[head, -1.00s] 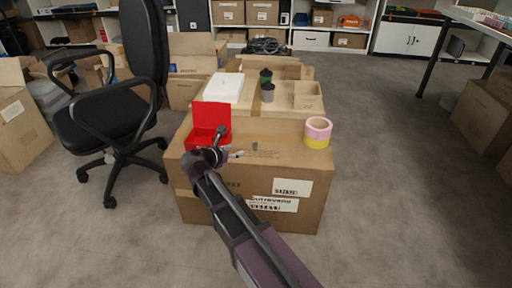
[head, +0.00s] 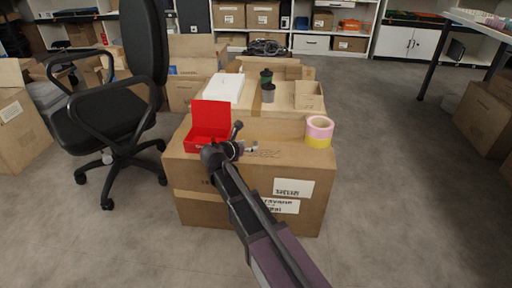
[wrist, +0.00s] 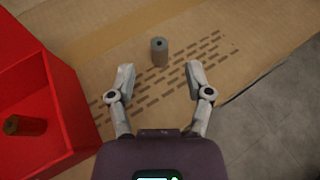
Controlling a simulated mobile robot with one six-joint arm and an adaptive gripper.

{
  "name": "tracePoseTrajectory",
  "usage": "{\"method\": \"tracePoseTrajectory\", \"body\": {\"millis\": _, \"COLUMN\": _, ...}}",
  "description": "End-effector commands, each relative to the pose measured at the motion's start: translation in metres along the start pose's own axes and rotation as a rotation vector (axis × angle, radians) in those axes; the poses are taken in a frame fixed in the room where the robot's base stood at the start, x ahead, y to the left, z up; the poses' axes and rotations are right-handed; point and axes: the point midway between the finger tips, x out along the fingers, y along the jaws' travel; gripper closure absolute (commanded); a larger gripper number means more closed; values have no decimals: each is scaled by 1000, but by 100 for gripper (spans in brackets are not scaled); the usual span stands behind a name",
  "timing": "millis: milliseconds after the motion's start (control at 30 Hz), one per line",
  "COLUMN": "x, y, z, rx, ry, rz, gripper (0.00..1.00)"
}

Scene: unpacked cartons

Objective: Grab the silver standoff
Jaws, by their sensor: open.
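The silver standoff (wrist: 159,52) is a small grey cylinder with a dark hole in its top. It stands upright on the cardboard carton (head: 255,187) in the wrist view. My gripper (wrist: 160,76) is open and empty, with the standoff just beyond the gap between its fingertips, roughly centred. In the head view my gripper (head: 246,138) is over the carton top beside the red box, and I cannot make out the standoff there.
An open red box (head: 211,116) is left of my gripper; a dark brownish cylinder (wrist: 25,126) lies in it. Pink and yellow tape rolls (head: 319,132) are at the carton's right. Behind are a white box (head: 223,86) and dark cup (head: 267,92). An office chair (head: 115,100) is left.

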Motion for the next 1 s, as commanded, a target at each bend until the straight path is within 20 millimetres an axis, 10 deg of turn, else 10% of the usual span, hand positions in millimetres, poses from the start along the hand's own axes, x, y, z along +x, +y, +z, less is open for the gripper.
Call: {"method": "tracePoseTrajectory", "body": {"millis": 1000, "x": 52, "y": 0, "z": 1, "rx": 0, "ry": 0, "rz": -1, "gripper": 34}}
